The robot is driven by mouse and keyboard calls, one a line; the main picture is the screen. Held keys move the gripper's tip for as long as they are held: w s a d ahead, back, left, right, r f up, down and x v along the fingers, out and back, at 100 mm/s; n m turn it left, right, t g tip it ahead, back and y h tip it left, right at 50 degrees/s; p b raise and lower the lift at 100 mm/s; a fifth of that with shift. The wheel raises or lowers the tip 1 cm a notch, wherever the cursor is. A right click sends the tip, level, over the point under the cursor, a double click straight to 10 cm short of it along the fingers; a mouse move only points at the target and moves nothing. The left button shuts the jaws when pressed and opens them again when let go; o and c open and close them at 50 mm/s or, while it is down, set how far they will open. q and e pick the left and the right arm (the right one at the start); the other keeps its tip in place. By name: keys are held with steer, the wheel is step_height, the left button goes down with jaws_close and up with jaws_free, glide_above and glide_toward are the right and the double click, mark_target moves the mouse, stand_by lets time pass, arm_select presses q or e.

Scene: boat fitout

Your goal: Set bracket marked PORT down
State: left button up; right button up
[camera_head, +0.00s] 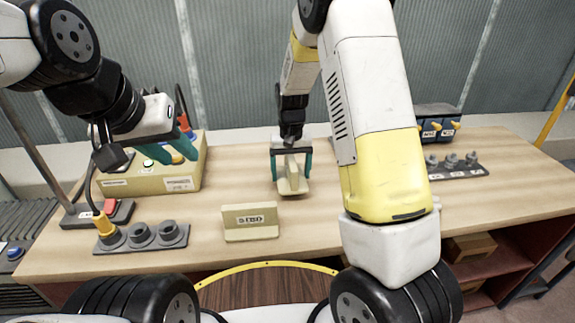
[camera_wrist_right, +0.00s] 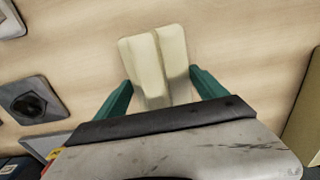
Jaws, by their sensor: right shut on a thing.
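My right gripper (camera_head: 291,172) is shut on a cream bracket (camera_head: 293,182) over the middle of the workbench. In the right wrist view the bracket (camera_wrist_right: 158,65) sits between the teal fingers (camera_wrist_right: 160,92). No marking shows on it, and I cannot tell whether its underside touches the bench. A second cream bracket (camera_head: 250,232), with a label that seems to read STBD, stands on the bench nearer me, to the left. My left gripper (camera_head: 176,157) is at the beige box, its teal fingers apart, with nothing clearly held.
The beige box (camera_head: 125,185) stands on the bench (camera_head: 330,235) at the left. A grey socket strip (camera_head: 168,247) with a yellow plug (camera_head: 104,226) lies in front of it. Another socket strip (camera_head: 470,172) and a dark unit (camera_head: 440,112) are at the right. Bare wood surrounds the held bracket.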

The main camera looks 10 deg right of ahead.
steer(key=shift+f, duration=1.35)
steer(key=shift+f, duration=0.1)
steer(key=o, duration=1.6)
